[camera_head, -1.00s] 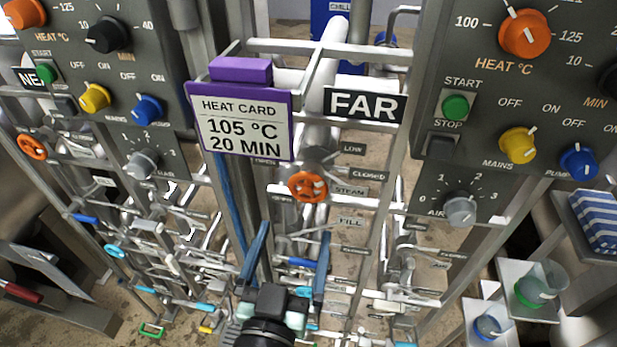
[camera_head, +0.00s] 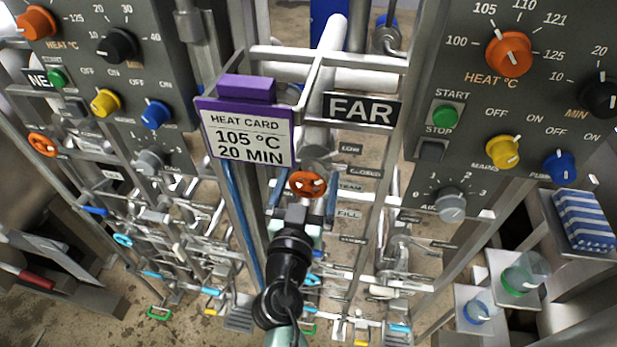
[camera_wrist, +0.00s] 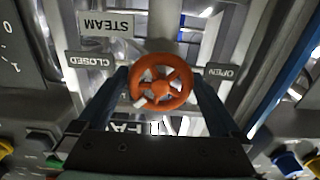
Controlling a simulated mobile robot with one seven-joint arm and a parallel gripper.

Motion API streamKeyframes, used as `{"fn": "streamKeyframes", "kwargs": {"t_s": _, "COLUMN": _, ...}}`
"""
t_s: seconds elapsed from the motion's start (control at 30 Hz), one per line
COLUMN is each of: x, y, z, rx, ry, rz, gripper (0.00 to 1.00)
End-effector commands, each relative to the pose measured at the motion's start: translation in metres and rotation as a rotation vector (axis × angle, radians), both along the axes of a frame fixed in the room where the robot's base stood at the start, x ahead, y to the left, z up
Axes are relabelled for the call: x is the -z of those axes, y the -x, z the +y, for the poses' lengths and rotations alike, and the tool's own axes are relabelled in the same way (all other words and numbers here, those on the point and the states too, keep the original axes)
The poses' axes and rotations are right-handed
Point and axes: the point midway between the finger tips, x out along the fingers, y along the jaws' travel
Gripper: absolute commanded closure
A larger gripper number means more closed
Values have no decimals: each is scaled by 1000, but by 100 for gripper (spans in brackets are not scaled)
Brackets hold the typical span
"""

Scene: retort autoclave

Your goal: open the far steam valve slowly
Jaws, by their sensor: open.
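The far steam valve is an orange handwheel (camera_head: 307,184) below the FAR sign (camera_head: 361,108) in the head view. In the wrist view the orange wheel (camera_wrist: 161,82) sits between the two blue fingers of my gripper (camera_wrist: 160,95). A CLOSED label (camera_wrist: 90,62) is left of the wheel, an OPEN label (camera_wrist: 222,72) right of it, and a STEAM label (camera_wrist: 106,24) above left. My gripper (camera_head: 302,205) is open, with one finger on each side of the wheel. I cannot tell whether either finger touches the rim.
A purple-edged heat card (camera_head: 246,135) hangs just left and above the valve. Another orange wheel (camera_head: 42,144) is on the near side at left. The right control panel (camera_head: 520,80) and pipe frame (camera_head: 397,160) flank the space.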

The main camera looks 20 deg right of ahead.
Motion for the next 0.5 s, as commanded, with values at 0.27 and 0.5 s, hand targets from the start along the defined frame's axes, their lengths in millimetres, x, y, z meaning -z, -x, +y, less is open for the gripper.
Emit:
{"fn": "streamKeyframes", "kwargs": {"t_s": 0.27, "x": 0, "y": 0, "z": 0, "rx": 0, "ry": 0, "rz": 0, "gripper": 29}}
{"fn": "streamKeyframes", "kwargs": {"t_s": 0.5, "x": 0, "y": 0, "z": 0, "rx": 0, "ry": 1, "rz": 1, "gripper": 71}}
